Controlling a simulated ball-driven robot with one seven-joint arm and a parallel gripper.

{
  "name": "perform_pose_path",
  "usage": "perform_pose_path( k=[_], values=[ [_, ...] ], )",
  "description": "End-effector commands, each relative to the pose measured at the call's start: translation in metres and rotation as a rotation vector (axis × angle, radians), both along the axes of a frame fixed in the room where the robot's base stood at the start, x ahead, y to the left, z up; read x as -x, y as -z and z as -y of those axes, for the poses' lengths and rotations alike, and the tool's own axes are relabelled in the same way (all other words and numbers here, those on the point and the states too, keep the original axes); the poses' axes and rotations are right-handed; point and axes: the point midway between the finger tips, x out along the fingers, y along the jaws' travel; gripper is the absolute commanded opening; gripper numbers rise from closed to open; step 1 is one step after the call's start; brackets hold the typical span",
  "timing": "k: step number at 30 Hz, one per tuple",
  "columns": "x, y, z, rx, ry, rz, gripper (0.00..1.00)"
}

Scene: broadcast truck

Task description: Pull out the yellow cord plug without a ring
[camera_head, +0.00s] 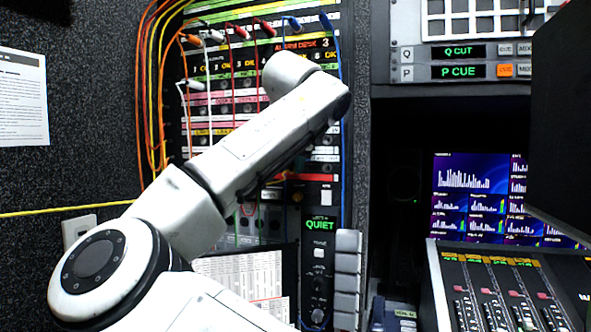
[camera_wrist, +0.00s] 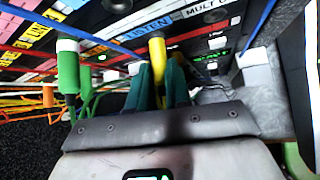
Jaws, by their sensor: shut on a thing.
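In the wrist view, a yellow plug (camera_wrist: 157,52) stands in the patch panel below the LISTEN label. No ring shows on its visible part; its lower part is hidden between the fingers. My gripper (camera_wrist: 160,84), with two dark teal fingers, is shut on this yellow plug from both sides. In the head view my own arm covers the gripper and the plug. A yellow cord (camera_head: 60,209) runs across the left wall in the head view; I cannot tell which plug it belongs to.
Blue, red and orange cords cross close by. The head view shows a monitor (camera_head: 482,195) and a mixing console (camera_head: 500,290) at right.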

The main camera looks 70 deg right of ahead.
Motion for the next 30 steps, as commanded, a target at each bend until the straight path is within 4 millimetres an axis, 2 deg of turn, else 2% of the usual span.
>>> perform_pose_path(
  k=[30],
  values=[
    [0.0005, -0.0002, -0.0071, 0.001, 0.000, 0.000, 0.00]
  ],
)
